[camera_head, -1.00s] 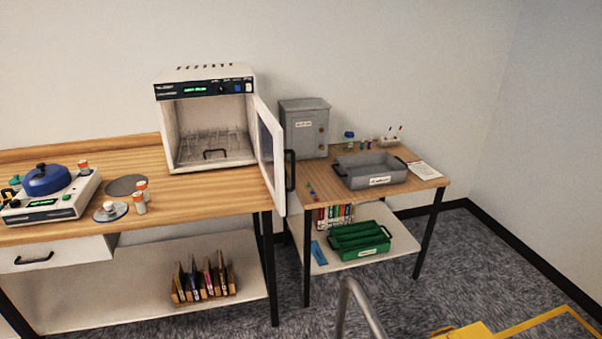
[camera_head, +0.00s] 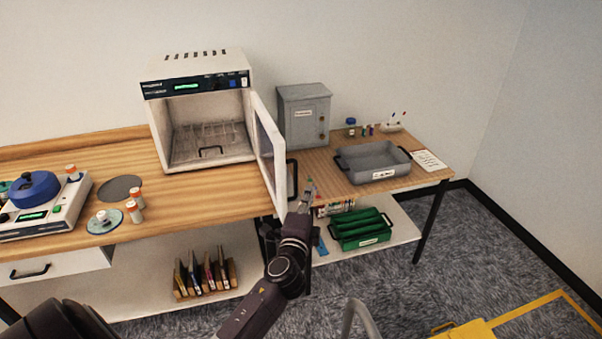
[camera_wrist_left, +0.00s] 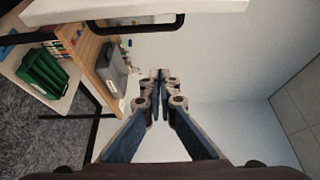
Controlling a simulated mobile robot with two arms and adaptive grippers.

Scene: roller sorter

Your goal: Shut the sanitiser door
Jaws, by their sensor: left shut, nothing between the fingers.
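The white sanitiser (camera_head: 195,80) stands on the left wooden bench with its front open and a wire rack inside. Its door (camera_head: 268,150) is hinged at the right side and stands wide open, jutting out past the bench's front edge. The black door handle (camera_head: 293,178) is on the door's outer, right-hand face. My left gripper (camera_head: 308,186) is shut and empty, just right of the door's free end near the handle. In the left wrist view the shut fingers (camera_wrist_left: 160,76) point ahead, with the white door (camera_wrist_left: 130,9) and handle (camera_wrist_left: 138,30) above. Contact is not visible.
The right bench holds a grey cabinet (camera_head: 304,116) close behind the door, a grey tray (camera_head: 372,174) and small bottles. A green crate (camera_head: 360,240) is on its lower shelf. A machine with a blue lid (camera_head: 35,190) stands far left. The bench before the sanitiser is mostly clear.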

